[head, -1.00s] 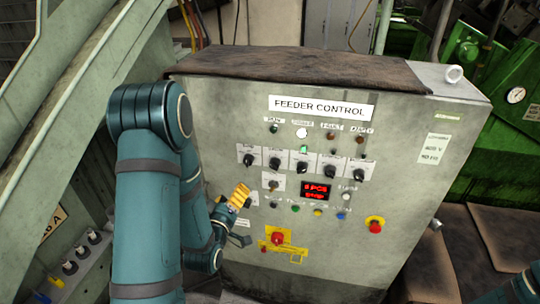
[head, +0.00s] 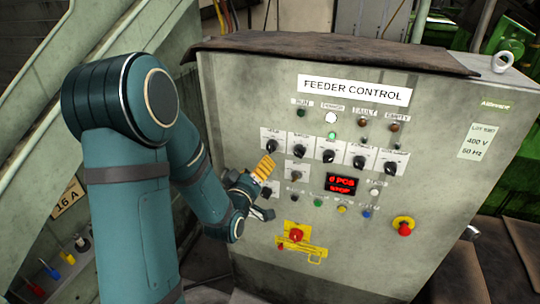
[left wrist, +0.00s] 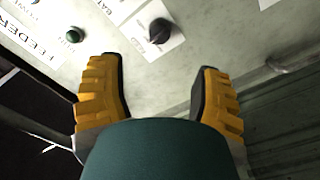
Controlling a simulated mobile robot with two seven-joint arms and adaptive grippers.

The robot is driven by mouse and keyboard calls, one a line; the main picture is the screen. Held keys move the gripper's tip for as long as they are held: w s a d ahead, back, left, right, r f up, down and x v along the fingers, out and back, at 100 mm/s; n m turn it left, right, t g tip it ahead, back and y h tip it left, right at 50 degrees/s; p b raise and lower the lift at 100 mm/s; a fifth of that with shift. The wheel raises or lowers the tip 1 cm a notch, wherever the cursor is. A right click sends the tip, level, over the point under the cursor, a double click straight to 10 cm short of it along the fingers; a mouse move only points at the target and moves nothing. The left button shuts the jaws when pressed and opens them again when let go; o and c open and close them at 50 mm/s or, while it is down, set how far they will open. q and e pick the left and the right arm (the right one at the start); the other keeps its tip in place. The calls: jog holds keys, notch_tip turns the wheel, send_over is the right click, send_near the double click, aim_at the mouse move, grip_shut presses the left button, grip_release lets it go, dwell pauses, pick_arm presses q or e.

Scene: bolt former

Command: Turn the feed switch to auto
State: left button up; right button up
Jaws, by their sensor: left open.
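The feeder control panel (head: 345,262) stands upright in front of me. It carries a row of black rotary switches on white plates, among them the leftmost switch (head: 271,148) and the second switch (head: 299,150). Their small labels are too blurred in the head view to tell which one is the feed switch. My left gripper (head: 266,191) is open and empty, at the panel's left side, below the leftmost switch. In the left wrist view its yellow-padded fingers (left wrist: 159,68) are spread apart, with a black knob (left wrist: 158,31) beyond them, apart from both fingers.
Below the row are a single switch (head: 297,178), a red display (head: 341,184) and small buttons. A red rotary handle (head: 297,235) sits on a yellow plate, and a red emergency button (head: 404,227) is at the right. A dark cover (head: 330,53) overhangs the panel top.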

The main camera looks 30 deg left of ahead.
aim_at(269, 149)
pick_arm(q)
jog(key=p+x, duration=0.1)
jog(key=x, duration=0.9)
jog(key=shift+w, duration=0.4)
grip_shut()
